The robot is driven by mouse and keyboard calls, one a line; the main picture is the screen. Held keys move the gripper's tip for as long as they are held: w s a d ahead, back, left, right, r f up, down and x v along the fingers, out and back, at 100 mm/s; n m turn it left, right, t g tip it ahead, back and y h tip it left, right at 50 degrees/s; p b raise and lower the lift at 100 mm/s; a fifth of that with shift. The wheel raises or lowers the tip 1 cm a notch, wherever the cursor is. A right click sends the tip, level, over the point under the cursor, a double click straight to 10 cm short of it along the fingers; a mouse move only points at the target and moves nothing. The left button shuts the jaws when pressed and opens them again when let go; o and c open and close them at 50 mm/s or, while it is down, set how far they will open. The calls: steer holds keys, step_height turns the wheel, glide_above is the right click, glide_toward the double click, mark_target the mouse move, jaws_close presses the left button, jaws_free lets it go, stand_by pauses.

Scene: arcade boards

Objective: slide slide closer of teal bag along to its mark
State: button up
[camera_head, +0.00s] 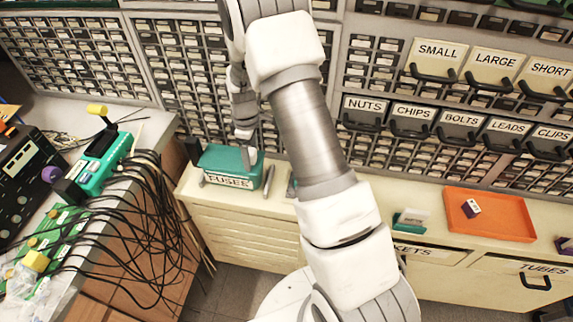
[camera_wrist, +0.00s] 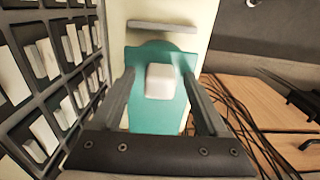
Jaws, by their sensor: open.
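In the wrist view the bag (camera_wrist: 140,60) fills the middle. A pale blocky piece that looks like its slide closer (camera_wrist: 160,81) sits on it; it also shows in the head view (camera_head: 253,157). My gripper (camera_head: 245,140) is over the bag's right part. In the wrist view my gripper (camera_wrist: 158,76) is open, with one finger on each side of the closer and visible gaps. I cannot make out the mark.
A grey bar (camera_wrist: 163,27) lies beyond the bag's far edge in the wrist view. Drawer racks (camera_head: 185,75) stand close behind. Black cables (camera_head: 150,205) hang from the left bench. An orange tray (camera_head: 490,228) and a small teal holder (camera_head: 411,222) are farther right.

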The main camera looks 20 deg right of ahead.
step_height(320, 180, up, 7)
steer(key=p, duration=0.4)
stand_by(0.6)
